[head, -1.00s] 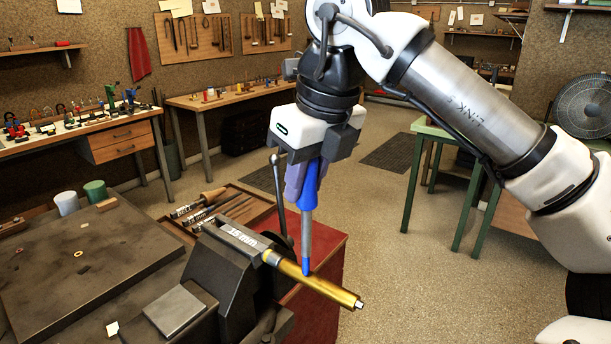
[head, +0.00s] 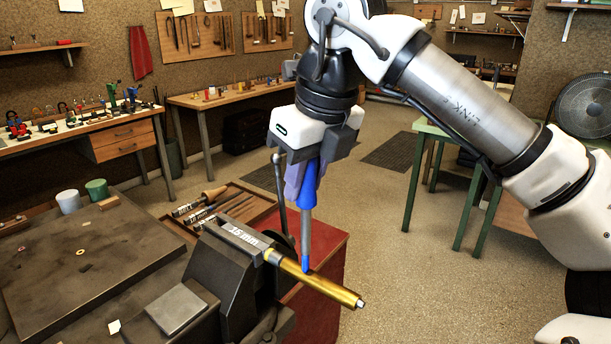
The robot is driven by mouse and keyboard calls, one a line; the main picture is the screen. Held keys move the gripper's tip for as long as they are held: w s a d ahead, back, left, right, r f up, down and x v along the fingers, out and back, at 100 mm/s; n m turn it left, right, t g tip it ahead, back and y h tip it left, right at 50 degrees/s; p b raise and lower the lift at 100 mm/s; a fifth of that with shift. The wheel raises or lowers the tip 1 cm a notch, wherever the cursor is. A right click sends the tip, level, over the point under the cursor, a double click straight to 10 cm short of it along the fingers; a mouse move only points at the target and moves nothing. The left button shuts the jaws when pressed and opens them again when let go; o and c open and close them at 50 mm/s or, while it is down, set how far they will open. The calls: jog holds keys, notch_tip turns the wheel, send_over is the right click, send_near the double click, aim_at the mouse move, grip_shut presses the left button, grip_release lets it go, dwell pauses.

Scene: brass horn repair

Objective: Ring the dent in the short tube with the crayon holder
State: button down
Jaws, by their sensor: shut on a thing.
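My gripper (head: 306,163) is shut on the blue crayon holder (head: 307,205), which points almost straight down. Its blue tip (head: 305,264) is at the upper side of the short brass tube (head: 333,289), around the middle of its length; I cannot tell for sure whether it touches. The tube sits on a rod that sticks out of a dark bar marked 15 mm (head: 240,237), held in a vise (head: 224,275). The dent and any crayon mark are too small to make out.
A wooden tray (head: 262,203) with handled tools lies behind the vise, near a red cabinet (head: 328,245). A dark bench plate (head: 80,255) is at the left, with a white cup (head: 68,201) and a green cup (head: 97,189). Open floor lies to the right.

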jog(key=shift+w, duration=0.2)
jog(key=shift+w+d, duration=0.15)
jog(key=shift+d, duration=0.3)
dwell(0.5)
jog(key=shift+s+d, duration=0.25)
jog(key=shift+s, duration=0.05)
dwell(0.6)
jog(key=shift+s+f, duration=0.1)
jog(key=shift+s, duration=0.1)
dwell(0.3)
jog(key=shift+r+p, duration=2.3)
jog(key=shift+r, duration=0.8)
jog(key=shift+w+f, duration=0.1)
jog(key=shift+f, duration=0.05)
